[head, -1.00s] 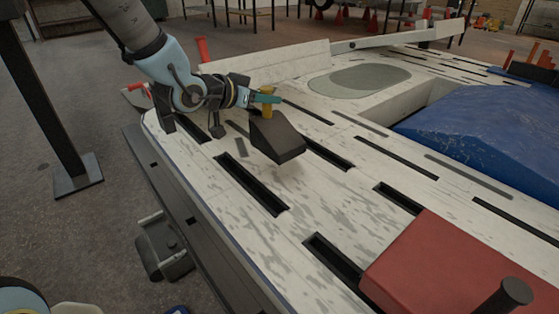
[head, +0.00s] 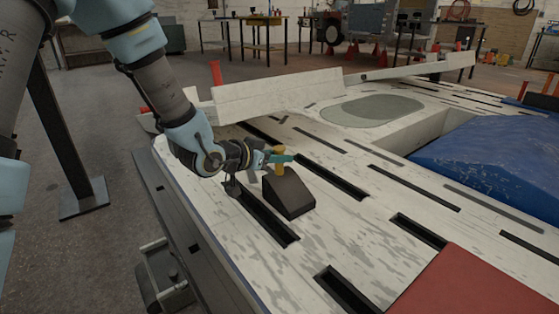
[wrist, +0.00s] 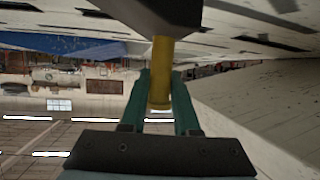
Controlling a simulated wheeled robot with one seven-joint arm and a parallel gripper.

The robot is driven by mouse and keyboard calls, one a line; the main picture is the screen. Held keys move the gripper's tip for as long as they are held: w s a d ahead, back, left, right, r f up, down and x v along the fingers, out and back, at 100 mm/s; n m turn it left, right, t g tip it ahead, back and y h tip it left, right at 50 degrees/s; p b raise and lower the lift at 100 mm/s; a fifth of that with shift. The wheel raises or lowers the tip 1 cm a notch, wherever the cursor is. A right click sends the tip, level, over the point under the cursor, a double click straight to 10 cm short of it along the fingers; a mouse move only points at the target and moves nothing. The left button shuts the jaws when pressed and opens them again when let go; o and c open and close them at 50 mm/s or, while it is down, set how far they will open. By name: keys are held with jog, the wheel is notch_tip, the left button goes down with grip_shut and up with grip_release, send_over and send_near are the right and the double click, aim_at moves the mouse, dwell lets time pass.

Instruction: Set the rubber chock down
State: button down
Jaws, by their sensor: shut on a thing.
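The rubber chock (head: 288,193) is a dark wedge with a yellow handle (head: 280,168). In the head view it is at the white slotted bench (head: 345,240), beside a long slot; I cannot tell whether its underside touches the surface. My gripper (head: 279,158) has green fingers and is shut on the yellow handle. In the wrist view my gripper (wrist: 160,88) has one green finger on each side of the handle (wrist: 160,75), and the chock's dark body (wrist: 165,15) shows at the top edge.
A red block (head: 465,285) is at the lower right and a blue block (head: 490,150) at the right. A raised white rail (head: 275,95) stands behind my gripper. Several dark slots cut the bench top. The bench surface right of the chock is clear.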

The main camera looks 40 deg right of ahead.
jog(key=shift+r, duration=0.1)
jog(key=c, duration=0.7)
grip_release()
jog(key=shift+o, duration=0.2)
jog(key=shift+r, duration=0.1)
jog(key=p+v, duration=0.3)
jog(key=v, duration=0.9)
